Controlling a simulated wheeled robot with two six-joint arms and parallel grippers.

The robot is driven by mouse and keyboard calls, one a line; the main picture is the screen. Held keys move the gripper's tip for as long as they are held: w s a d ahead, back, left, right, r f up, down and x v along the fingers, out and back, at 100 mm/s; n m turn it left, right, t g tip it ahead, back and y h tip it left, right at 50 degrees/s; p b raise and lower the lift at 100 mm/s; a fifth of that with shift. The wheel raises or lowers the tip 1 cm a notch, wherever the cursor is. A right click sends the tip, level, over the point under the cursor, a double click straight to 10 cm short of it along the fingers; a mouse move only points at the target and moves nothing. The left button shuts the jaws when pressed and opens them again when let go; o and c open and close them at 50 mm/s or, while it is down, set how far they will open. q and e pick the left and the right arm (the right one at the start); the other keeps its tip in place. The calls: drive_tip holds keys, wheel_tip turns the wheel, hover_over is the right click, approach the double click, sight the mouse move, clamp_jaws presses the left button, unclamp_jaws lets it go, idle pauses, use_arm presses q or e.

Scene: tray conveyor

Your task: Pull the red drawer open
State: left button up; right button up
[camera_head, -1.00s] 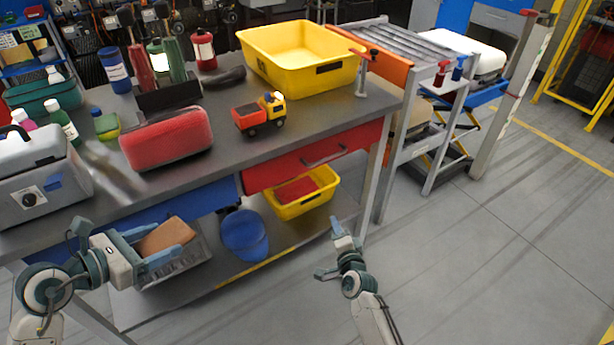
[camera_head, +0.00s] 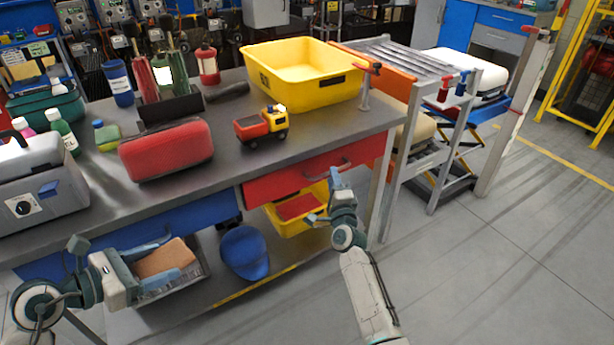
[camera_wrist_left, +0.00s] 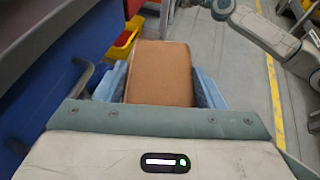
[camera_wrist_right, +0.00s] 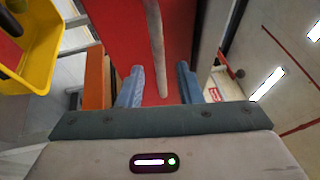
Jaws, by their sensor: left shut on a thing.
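The red drawer (camera_head: 285,184) is under the right part of the workbench top, its front looking closed. Its grey bar handle (camera_head: 328,171) is on the front; in the right wrist view the handle (camera_wrist_right: 157,45) runs lengthwise between the fingers. My right gripper (camera_head: 325,197) is open and empty, just in front of and below the handle; I cannot tell whether it touches. My left gripper (camera_head: 172,258) is shut on a brown box (camera_wrist_left: 160,72), held in front of the blue drawer (camera_head: 190,217).
A yellow bin (camera_head: 283,220) and a blue cap (camera_head: 244,253) sit on the lower shelf. A toy truck (camera_head: 262,126), red case (camera_head: 166,150) and large yellow bin (camera_head: 305,88) stand on the bench top (camera_head: 330,125).

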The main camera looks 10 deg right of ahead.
use_arm(q)
drive_tip(key=shift+f, duration=0.1)
use_arm(e)
drive_tip(key=shift+w+r, duration=0.1)
drive_tip(key=shift+w, duration=0.7)
drive_tip(key=shift+c, duration=0.3)
clamp_jaws()
use_arm(q)
wheel_tip(320, 180, up, 4)
drive_tip(key=p, duration=0.3)
drive_tip(key=shift+f, duration=0.2)
use_arm(e)
drive_tip(key=s+d, duration=0.3)
drive_tip(key=s, duration=0.7)
drive_tip(key=s+d, duration=0.4)
drive_tip(key=s, duration=0.6)
drive_tip(key=shift+s+d, duration=0.3)
drive_tip(key=shift+s, duration=0.1)
drive_tip(key=shift+o, duration=0.3)
unclamp_jaws()
